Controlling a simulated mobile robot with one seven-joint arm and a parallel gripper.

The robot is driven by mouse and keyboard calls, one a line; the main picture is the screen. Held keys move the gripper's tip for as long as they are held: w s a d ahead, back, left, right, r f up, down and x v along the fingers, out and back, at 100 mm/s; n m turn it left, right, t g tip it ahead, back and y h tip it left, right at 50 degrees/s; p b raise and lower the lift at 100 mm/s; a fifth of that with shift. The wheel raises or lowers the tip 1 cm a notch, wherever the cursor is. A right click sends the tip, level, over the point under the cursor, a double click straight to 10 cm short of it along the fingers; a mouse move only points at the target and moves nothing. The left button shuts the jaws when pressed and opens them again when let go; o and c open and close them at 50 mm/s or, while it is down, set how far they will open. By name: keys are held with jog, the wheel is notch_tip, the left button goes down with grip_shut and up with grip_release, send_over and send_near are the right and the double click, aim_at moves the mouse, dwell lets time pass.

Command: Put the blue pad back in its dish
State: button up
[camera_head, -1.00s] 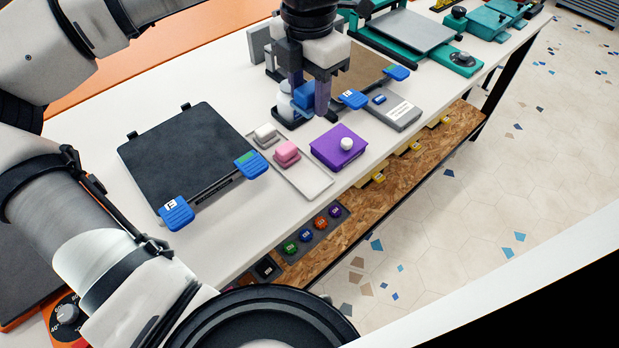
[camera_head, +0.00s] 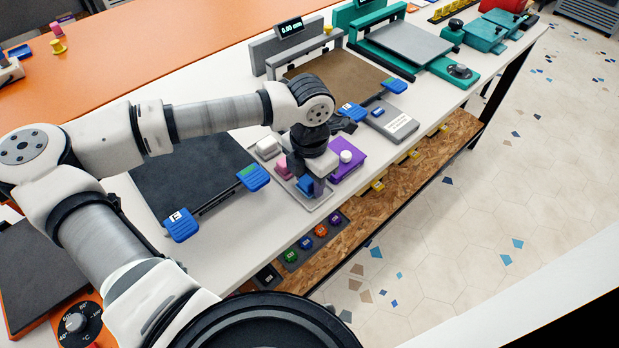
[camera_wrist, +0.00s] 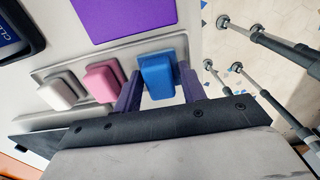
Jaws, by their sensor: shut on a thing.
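The blue pad (camera_wrist: 157,75) is between the two purple fingers of my gripper (camera_wrist: 160,88), which is shut on it. In the head view the blue pad (camera_head: 306,184) shows low between the fingers of my gripper (camera_head: 311,188). It is at the front end of the pale dish (camera_wrist: 128,64), in line with the pink pad (camera_wrist: 103,82) and the whitish pad (camera_wrist: 62,90). I cannot tell whether the blue pad touches the dish floor. My wrist hides part of the dish in the head view.
A black plate with blue clips (camera_head: 195,178) lies to the left. A grey box (camera_head: 392,125) is at the right. The table's front edge is near the dish, with a lower wooden shelf (camera_head: 340,232) below.

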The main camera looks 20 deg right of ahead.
jog(key=shift+f, duration=0.5)
jog(key=shift+f+b, duration=0.2)
jog(key=shift+b, duration=0.1)
jog(key=o, duration=0.7)
jog(key=shift+r, duration=0.1)
jog(key=shift+r+p, duration=0.3)
jog(key=shift+p, duration=0.2)
notch_tip(320, 180, up, 12)
jog(key=b, duration=0.2)
jog(key=shift+f+b, duration=0.15)
jog(key=shift+b, duration=0.2)
